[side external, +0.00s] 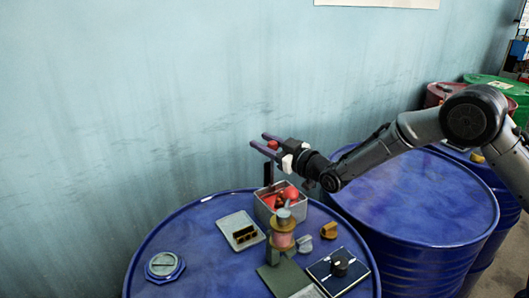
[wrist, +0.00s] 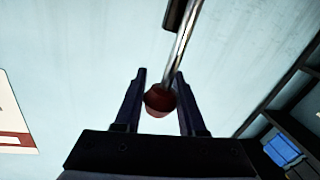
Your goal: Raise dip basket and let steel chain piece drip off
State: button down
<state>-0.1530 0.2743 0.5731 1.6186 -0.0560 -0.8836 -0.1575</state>
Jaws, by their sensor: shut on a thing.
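My gripper (side external: 262,143) is above the blue drum on the left, with its two fingers closed around a red ball knob (side external: 273,145). In the wrist view the red knob (wrist: 159,99) sits between the fingers (wrist: 160,88), at the end of a shiny metal rod (wrist: 182,52). The rod runs up to a dark block (wrist: 175,14). In the side view a dark upright post (side external: 268,172) stands below the fingers, behind a grey square container (side external: 263,211). Red and orange shapes (side external: 288,193) show in that container. I cannot make out the dip basket or the steel chain piece.
The second blue drum's top (side external: 420,205) is clear.

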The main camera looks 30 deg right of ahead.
notch_tip(320, 180, up, 5)
jog(key=shift+r, duration=0.1)
jog(key=c, duration=0.8)
grip_release()
jog(key=shift+r, duration=0.1)
jog(key=shift+c, duration=0.2)
jog(key=o, duration=0.3)
jog(key=shift+f, duration=0.35)
jog(key=s+d, duration=0.1)
jog(key=s, duration=0.8)
jog(key=s+d, duration=0.1)
jog(key=s, duration=0.3)
jog(key=shift+s+d, duration=0.3)
jog(key=shift+d, duration=0.05)
